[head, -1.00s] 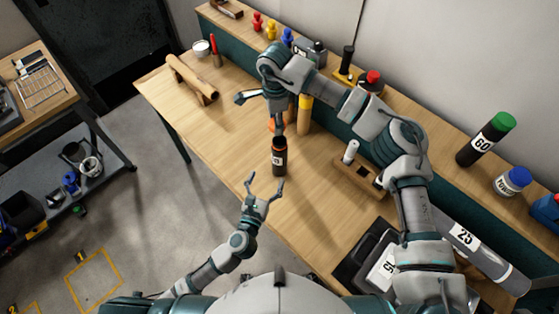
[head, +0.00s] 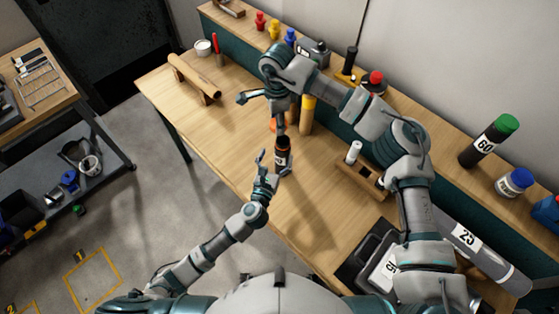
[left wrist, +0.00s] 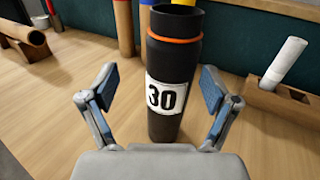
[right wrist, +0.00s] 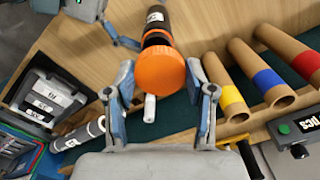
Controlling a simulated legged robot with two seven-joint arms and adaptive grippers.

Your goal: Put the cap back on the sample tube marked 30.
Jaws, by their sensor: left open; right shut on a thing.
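The black sample tube (head: 282,152) marked 30 stands upright on the bench. In the left wrist view the tube (left wrist: 172,55) shows its white 30 label and an orange ring below its uncapped top. My left gripper (head: 272,163) is open, with its fingers on either side of the tube in the left wrist view and no clear contact. My right gripper (right wrist: 162,75) is shut on the orange cap (right wrist: 160,70). The cap is partly hidden in the head view (head: 272,125), near the tube top. The tube shows behind it in the right wrist view (right wrist: 156,22).
A wooden holder (head: 358,180) with a white stick stands to the right. Brown rolls with coloured bands (right wrist: 265,80) stand behind. A brown roll on supports (head: 193,77) lies at the far left. A dark case (head: 370,250) and a grey tube marked 25 (head: 485,255) lie at right.

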